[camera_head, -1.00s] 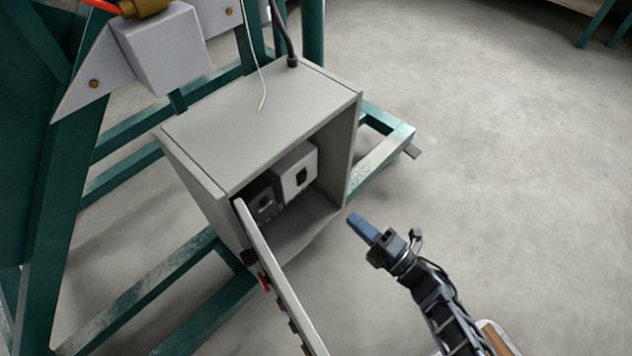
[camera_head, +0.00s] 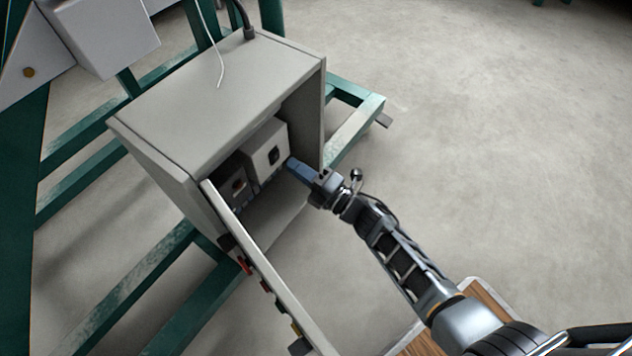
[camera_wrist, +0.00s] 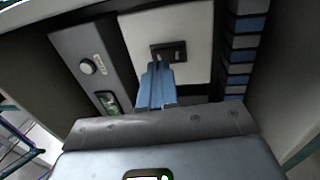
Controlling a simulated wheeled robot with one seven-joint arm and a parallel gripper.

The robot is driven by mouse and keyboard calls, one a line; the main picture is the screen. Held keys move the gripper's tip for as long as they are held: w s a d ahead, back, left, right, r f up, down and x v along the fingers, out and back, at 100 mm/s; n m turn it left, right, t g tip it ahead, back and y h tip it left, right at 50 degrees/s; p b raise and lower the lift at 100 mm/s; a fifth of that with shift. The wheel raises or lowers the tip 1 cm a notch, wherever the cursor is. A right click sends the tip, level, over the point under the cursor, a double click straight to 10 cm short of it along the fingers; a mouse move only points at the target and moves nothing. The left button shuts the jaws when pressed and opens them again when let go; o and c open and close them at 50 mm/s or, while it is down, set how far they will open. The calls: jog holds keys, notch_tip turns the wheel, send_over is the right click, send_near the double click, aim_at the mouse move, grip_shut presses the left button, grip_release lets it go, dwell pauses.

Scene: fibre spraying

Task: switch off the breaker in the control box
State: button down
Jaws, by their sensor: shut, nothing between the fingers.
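The grey control box (camera_head: 215,88) stands on the green frame with its front open and its door (camera_head: 262,262) swung out toward me. Inside is a pale breaker housing with a dark switch (camera_head: 274,156); the breaker (camera_wrist: 170,50) also shows in the wrist view. My gripper (camera_head: 293,166) is shut and empty, its blue fingertips inside the box opening. In the wrist view the fingertips (camera_wrist: 158,72) point at the breaker, just below its dark switch slot. I cannot tell whether they touch it.
A darker module (camera_head: 236,188) with a round knob sits left of the breaker; the knob (camera_wrist: 87,67) also shows in the wrist view. The box side wall (camera_head: 311,125) is close to my gripper. Open floor (camera_head: 480,130) lies to the right.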

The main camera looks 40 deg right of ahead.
aim_at(277, 155)
jog(key=shift+b+x, duration=0.3)
jog(key=shift+x, duration=1.25)
